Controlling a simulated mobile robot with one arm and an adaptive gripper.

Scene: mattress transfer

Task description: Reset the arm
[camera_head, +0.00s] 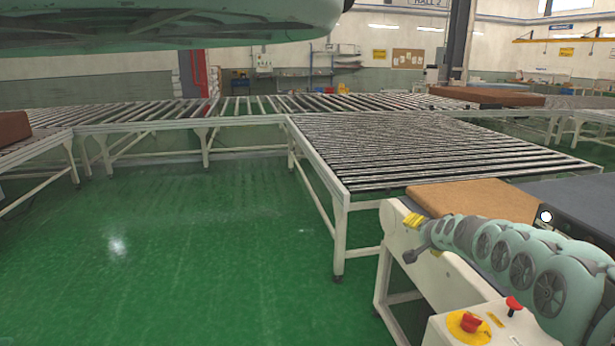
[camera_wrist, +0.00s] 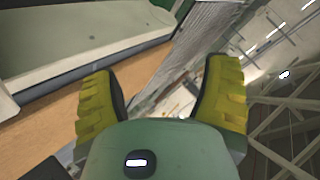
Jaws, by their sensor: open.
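My arm reaches in from the right edge of the head view, over a white-framed station. My gripper (camera_head: 416,238) is at its left end, near the station's left corner and in front of a tan slab (camera_head: 470,196). In the wrist view my gripper (camera_wrist: 155,95) has its two yellow ribbed fingers spread wide, with nothing between them. A tan surface (camera_wrist: 45,125) lies to the left in that view. The gripper is small in the head view, and its exact height above the station cannot be told.
A roller conveyor table (camera_head: 430,150) stands just behind the station, joined to a long roller line (camera_head: 170,115). A dark grey slab (camera_head: 575,200) lies right of the tan one. A red button (camera_head: 471,322) sits on the station's front. The green floor (camera_head: 190,240) at left is clear.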

